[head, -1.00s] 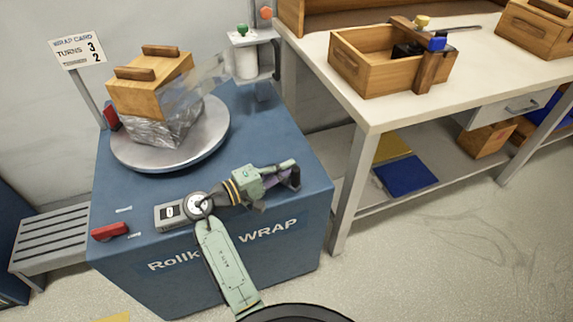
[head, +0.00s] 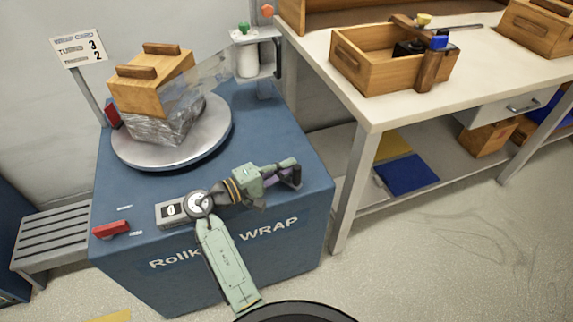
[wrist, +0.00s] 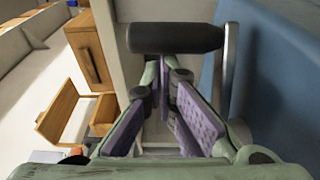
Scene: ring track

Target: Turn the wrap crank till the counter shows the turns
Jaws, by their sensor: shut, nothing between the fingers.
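The blue wrap machine (head: 130,262) stands at the left in the head view. Its grey counter (head: 171,210) seems to show 0. My gripper (head: 294,174) is over the machine's right edge. In the wrist view my gripper (wrist: 166,72) is shut and empty, its purple-padded fingers together. The black crank handle (wrist: 175,38) lies across just beyond the fingertips, on a metal arm (wrist: 230,60); whether they touch I cannot tell. The crank cannot be made out in the head view.
A wooden box (head: 150,82), partly wrapped in clear film, sits on the round turntable (head: 215,140). The film runs to a white roll (head: 246,62). A red switch (head: 111,229) is at the front left. A workbench (head: 400,112) stands close at the right; the floor before it is clear.

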